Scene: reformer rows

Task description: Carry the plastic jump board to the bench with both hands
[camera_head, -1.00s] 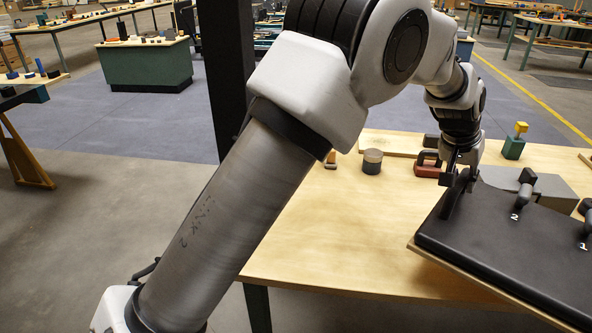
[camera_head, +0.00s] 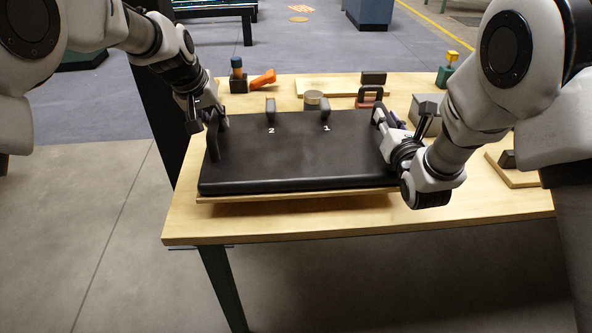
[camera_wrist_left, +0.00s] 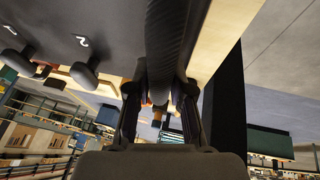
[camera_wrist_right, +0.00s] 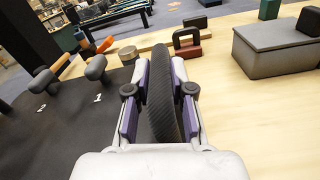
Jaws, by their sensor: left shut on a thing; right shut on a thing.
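The jump board (camera_head: 300,155) is a black padded slab on a thin wooden base, with white marks 2 and 1 and two grey knobs at its far edge. It is over the wooden bench (camera_head: 400,215), its near side showing a shadow beneath; I cannot tell if it touches. My left gripper (camera_head: 212,118) is shut on the black handle at the board's left end, which fills the left wrist view (camera_wrist_left: 168,50). My right gripper (camera_head: 384,124) is shut on the right-end handle, ribbed and black in the right wrist view (camera_wrist_right: 160,95).
Behind the board stand a round wooden-topped puck (camera_head: 313,98), a red block with a handle (camera_head: 368,97), an orange tool (camera_head: 263,78) and a dark block with a bottle (camera_head: 238,80). A grey box (camera_head: 426,108) is to the right. The bench front strip is clear.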

